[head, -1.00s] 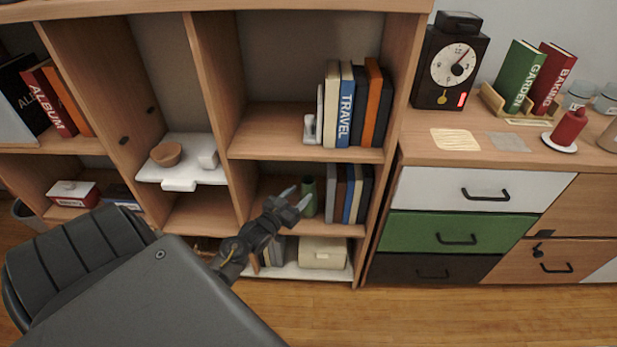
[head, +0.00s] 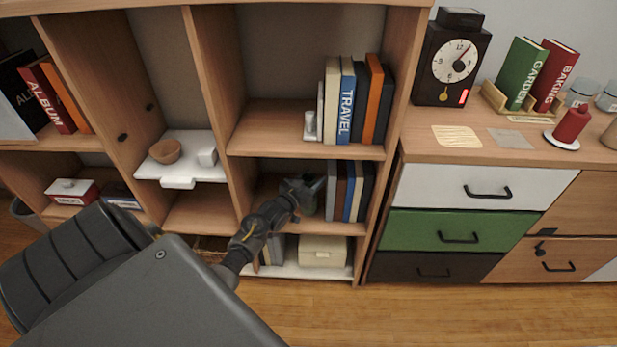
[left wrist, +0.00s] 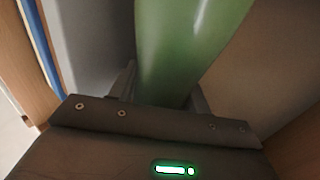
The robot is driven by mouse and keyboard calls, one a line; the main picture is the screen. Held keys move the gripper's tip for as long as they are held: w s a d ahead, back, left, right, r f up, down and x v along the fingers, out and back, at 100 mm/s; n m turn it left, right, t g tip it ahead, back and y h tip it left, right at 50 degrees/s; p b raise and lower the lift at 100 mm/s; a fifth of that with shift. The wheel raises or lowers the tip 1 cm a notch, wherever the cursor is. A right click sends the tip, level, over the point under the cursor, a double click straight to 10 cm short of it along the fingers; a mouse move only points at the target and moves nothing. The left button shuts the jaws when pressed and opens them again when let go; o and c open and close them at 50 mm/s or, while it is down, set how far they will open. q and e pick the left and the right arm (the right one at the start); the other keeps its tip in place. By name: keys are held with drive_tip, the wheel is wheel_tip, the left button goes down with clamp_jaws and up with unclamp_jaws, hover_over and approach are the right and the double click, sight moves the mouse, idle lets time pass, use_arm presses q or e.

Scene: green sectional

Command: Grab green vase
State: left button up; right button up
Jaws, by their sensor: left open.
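The green vase stands on the middle shelf of the bookcase, left of a row of books. In the head view my left gripper (head: 310,186) reaches into that shelf and covers most of the vase (head: 309,206). In the left wrist view the vase (left wrist: 185,50) is large and close, between the two fingers of my left gripper (left wrist: 163,92). The fingers are open, one on each side of it. I cannot tell whether either finger touches it. My right gripper is not in view.
Books (head: 348,192) stand close to the right of the vase on the same shelf. The shelf above (head: 270,130) and a vertical divider (head: 216,110) bound the space. A cream box (head: 322,251) sits on the shelf below. A drawer cabinet (head: 446,231) stands to the right.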

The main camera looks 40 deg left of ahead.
use_arm(q)
drive_tip(key=c, duration=1)
clamp_jaws()
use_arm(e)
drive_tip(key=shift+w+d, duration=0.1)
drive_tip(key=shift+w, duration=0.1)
use_arm(q)
drive_tip(key=shift+r, duration=0.15)
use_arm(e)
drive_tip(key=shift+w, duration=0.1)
